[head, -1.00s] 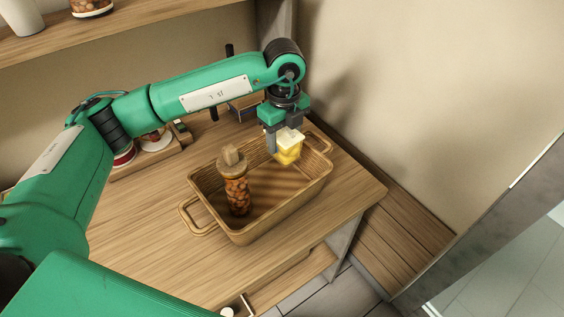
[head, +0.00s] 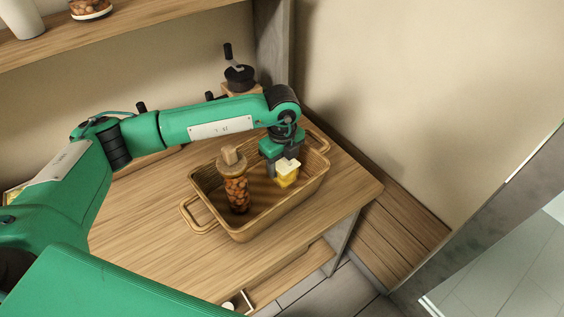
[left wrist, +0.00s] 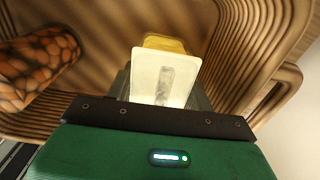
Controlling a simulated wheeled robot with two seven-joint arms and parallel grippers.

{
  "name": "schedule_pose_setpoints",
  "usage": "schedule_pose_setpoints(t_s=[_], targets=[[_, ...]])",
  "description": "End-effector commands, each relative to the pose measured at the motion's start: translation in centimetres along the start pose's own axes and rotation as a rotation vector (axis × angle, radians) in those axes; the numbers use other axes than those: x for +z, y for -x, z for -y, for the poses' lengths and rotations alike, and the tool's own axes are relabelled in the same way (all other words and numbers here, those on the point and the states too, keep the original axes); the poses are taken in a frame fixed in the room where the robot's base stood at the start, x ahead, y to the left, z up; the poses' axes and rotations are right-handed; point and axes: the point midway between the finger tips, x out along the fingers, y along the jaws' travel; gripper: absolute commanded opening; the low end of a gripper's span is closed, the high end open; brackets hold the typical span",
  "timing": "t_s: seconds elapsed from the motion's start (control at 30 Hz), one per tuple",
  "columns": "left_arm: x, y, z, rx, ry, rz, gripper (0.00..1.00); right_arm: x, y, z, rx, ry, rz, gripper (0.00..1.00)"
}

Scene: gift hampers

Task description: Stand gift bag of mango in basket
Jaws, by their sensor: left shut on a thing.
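The gift bag of mango (head: 286,178) is small, yellow below with a pale top. My left gripper (head: 279,165) is shut on it, pointing down, and holds it inside the right half of the basket. The basket (head: 262,227) is brown, woven-looking and rectangular, with a handle at each end. In the left wrist view the bag's pale top (left wrist: 165,78) is between the fingers, with the basket's ribbed wall (left wrist: 245,45) close by. Whether the bag touches the basket floor is hidden. My right gripper is not in view.
A jar of brown nuts with a wooden lid (head: 236,186) stands in the basket's left half; it also shows in the left wrist view (left wrist: 35,65). The table (head: 160,235) is clear at front left. A black grinder (head: 238,75) stands behind.

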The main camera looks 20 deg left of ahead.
Motion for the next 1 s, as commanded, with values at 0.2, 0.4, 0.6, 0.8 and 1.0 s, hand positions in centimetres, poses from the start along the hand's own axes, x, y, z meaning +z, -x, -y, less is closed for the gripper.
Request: schedule_pose_setpoints(t_s=[0.2,0.4,0.6,0.8,1.0], targets=[[0.0,-0.2,0.0,0.000,0.000,0.000,0.74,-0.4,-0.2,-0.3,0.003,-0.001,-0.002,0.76],[0.0,-0.2,0.0,0.000,0.000,0.000,0.74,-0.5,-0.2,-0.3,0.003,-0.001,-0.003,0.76],[0.0,0.5,0.1,-0.002,-0.001,0.001,0.74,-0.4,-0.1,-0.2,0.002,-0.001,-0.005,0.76],[0.0,4.2,0.1,-0.005,-0.002,0.001,0.74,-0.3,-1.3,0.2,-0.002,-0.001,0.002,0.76],[0.0,8.6,0.1,-0.004,-0.001,0.001,0.74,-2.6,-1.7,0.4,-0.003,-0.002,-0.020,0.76]])
